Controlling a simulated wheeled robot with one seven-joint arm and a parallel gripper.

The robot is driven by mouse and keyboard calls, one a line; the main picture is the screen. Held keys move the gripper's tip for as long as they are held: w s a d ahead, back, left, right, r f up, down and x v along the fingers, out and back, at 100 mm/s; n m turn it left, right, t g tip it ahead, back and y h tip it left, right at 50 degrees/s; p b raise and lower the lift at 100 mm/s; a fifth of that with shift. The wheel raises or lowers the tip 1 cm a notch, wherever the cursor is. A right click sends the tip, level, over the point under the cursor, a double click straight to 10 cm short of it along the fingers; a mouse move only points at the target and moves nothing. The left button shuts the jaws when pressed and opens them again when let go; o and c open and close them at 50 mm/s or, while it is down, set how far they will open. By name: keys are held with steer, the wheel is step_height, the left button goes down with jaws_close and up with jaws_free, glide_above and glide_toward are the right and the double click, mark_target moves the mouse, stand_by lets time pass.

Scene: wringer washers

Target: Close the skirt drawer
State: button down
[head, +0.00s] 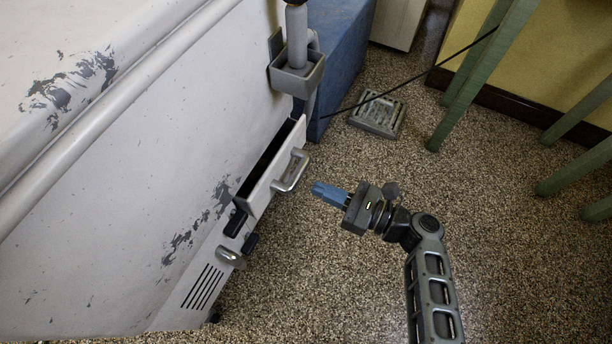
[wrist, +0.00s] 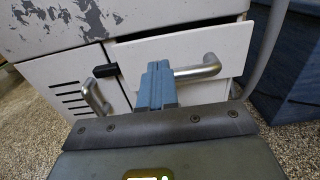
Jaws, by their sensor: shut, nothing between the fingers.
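The skirt drawer (head: 266,180) is a white front with a metal bar handle (head: 291,171), low on the side of the white washer (head: 130,150). It stands open, with a dark gap behind its front. My gripper (head: 322,192) has blue fingers, shut and empty, a little to the right of the drawer handle in the head view. In the wrist view the drawer front (wrist: 200,50) lies ahead of my fingers (wrist: 157,85), which overlap the left part of the handle (wrist: 205,68). I cannot tell whether they touch it.
A vented panel with its own handle (head: 231,258) is beside the drawer. A grey bracket with a post (head: 297,75) is above it. A blue box (head: 338,50), a floor drain (head: 378,115) and green legs (head: 470,80) stand beyond. Speckled floor is clear around my arm.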

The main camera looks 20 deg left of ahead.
mark_target(297, 177)
steer(key=d, duration=0.3)
steer(key=shift+d+p, duration=0.35)
steer(key=shift+d, duration=0.05)
steer(key=c, duration=1.8)
jaws_free()
steer(key=shift+d, duration=0.2)
steer(key=shift+o, duration=0.8)
steer(key=shift+a+f, duration=0.1)
steer(key=o, duration=0.6)
steer(key=a+n+t+b, duration=0.1)
steer(key=a+n+t, duration=0.1)
steer(key=a+f+n+t+h+b, duration=0.1)
steer(key=a+n+t, duration=0.1)
steer(key=a+t, duration=0.1)
steer(key=shift+w+f, duration=0.1)
steer(key=shift+o, duration=0.5)
steer(key=shift+a+n+t+h+b, duration=0.3)
steer(key=shift+a+n+t+b, duration=0.2)
steer(key=shift+t, duration=0.4)
steer(key=shift+w+a+f+n+t+h+b, duration=0.55)
steer(key=shift+a+n+t+h+b, duration=0.25)
steer(key=shift+a+n, duration=0.2)
steer(key=shift+w+a+f+n+t+h+b, duration=0.4)
steer(key=shift+a+f+n+t+h+b, duration=0.2)
steer(key=shift+a+n+t+h, duration=0.3)
steer(key=shift+w+a+f+n+t+h+b, duration=0.6)
steer(key=shift+a+n+h, duration=0.3)
steer(key=shift+a, duration=0.3)
steer(key=shift+s, duration=0.1)
steer(key=shift+c, duration=0.4)
